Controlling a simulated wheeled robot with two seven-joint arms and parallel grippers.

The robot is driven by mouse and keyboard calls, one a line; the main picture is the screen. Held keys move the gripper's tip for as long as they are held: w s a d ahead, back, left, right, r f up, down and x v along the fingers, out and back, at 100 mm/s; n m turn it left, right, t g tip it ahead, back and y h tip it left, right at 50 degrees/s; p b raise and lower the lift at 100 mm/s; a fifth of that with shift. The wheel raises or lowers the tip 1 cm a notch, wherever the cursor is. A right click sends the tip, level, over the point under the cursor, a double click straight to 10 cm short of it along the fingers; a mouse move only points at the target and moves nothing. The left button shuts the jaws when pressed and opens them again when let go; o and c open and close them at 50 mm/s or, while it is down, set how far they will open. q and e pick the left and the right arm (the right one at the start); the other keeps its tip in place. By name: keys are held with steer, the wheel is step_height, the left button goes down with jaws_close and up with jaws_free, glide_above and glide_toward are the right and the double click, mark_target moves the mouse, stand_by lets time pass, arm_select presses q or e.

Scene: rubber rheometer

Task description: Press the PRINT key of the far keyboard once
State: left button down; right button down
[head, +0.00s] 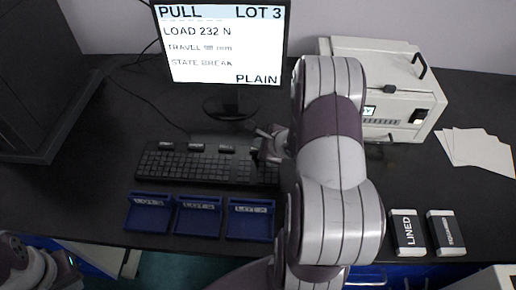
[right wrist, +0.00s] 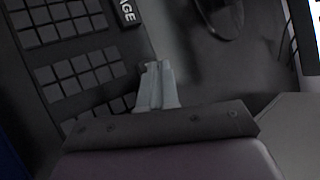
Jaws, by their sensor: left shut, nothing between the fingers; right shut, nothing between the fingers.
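A black keyboard (head: 200,168) lies on the dark desk in front of the monitor. Several larger labelled keys (head: 196,147) run along its back edge; their lettering is too small to read in the head view, so I cannot tell which is PRINT. My right gripper (head: 263,147) is shut and empty at the keyboard's back right corner, hiding part of it. In the right wrist view its closed fingers (right wrist: 154,75) lie beside the keyboard's edge, and a label ending in "AGE" (right wrist: 127,10) shows beyond the tips. Contact is unclear. My left gripper's fingers are not visible.
The monitor (head: 222,45) stands behind the keyboard. Blue trays (head: 200,216) lie in front of it. A pale instrument (head: 400,95) stands at the right, with white cards (head: 475,150) beside it. Blocks labelled LINED (head: 408,232) and another (head: 446,232) lie at front right.

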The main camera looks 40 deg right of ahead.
steer(key=shift+f+b, duration=0.25)
steer(key=shift+b, duration=0.05)
steer(key=shift+r, duration=0.1)
stand_by(0.4)
steer(key=shift+r+p, duration=0.5)
steer(key=shift+r, duration=0.3)
step_height(320, 180, up, 5)
steer(key=p, duration=0.3)
stand_by(0.8)
